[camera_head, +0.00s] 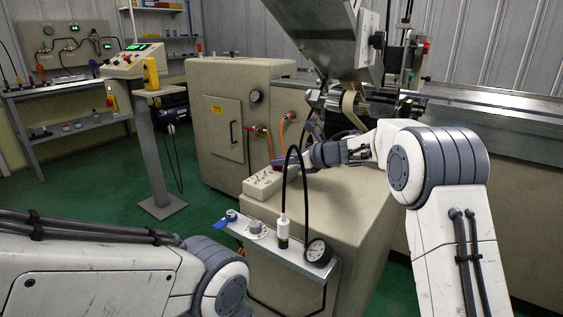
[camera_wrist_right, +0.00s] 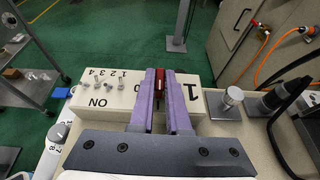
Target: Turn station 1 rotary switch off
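The station 1 control box (camera_head: 262,184) is a cream box on the corner of the beige machine. In the right wrist view the box (camera_wrist_right: 122,98) carries small toggle switches (camera_wrist_right: 110,84) marked 1 to 4, the word ON, and a "0" and a "1". A red rotary switch handle (camera_wrist_right: 160,76) stands between the two purple fingers of my right gripper (camera_wrist_right: 162,88). The fingers are close together along both sides of the handle and appear shut on it. The "0" is left of the fingers, the "1" right. My left gripper is out of view; only its arm shows.
Black hoses arch close to my right gripper. A pedestal console (camera_head: 139,62) stands at left on open green floor.

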